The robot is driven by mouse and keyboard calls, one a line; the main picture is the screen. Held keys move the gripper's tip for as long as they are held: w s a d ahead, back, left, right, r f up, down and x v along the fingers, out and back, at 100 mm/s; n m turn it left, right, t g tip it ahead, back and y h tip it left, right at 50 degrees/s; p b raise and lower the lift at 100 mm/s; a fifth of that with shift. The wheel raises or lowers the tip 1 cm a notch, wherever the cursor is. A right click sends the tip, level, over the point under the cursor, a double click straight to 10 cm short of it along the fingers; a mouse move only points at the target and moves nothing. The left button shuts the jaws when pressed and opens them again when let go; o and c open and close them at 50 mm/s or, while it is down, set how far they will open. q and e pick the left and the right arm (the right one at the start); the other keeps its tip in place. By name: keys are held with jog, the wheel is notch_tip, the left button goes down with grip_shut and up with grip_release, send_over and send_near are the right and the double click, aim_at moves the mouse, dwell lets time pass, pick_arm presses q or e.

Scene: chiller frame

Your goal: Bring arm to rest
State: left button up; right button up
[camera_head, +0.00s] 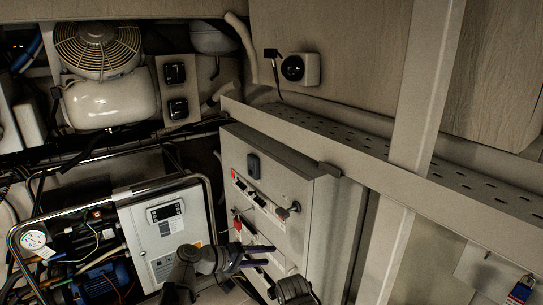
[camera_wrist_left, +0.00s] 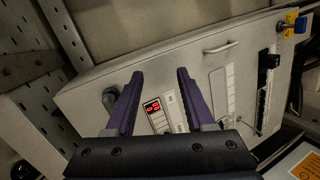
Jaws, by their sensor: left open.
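My left gripper (camera_head: 270,256) is in front of the lower part of a grey control cabinet (camera_head: 270,180), at the bottom centre of the head view. Its two purple fingers are apart, with nothing between them. In the left wrist view the open fingers (camera_wrist_left: 160,74) point at a pale panel (camera_wrist_left: 92,88). Whether the fingertips touch the panel cannot be told. I cannot make out my right gripper.
A white controller box (camera_head: 165,225) in a tube frame stands left of the cabinet. A perforated metal tray (camera_head: 330,150) and an upright post (camera_head: 425,90) are at the right.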

pick_arm(q)
jog(key=s+a+f+m+g+y, duration=0.4)
jog(key=s+a+f+g+y, duration=0.2)
jog(key=s+a+f+y, duration=0.7)
jog(key=s+d+f+m+b, duration=0.3)
jog(key=s+d+f+b, duration=0.2)
jog(key=d+f+b, duration=0.3)
jog(key=d+f, duration=0.1)
jog(key=d, duration=0.1)
jog(key=shift+s+d+f+m+g+b, duration=0.25)
jog(key=shift+s+d+m+g+b, duration=0.05)
jog(key=shift+d+m+g+b, duration=0.1)
dwell(0.5)
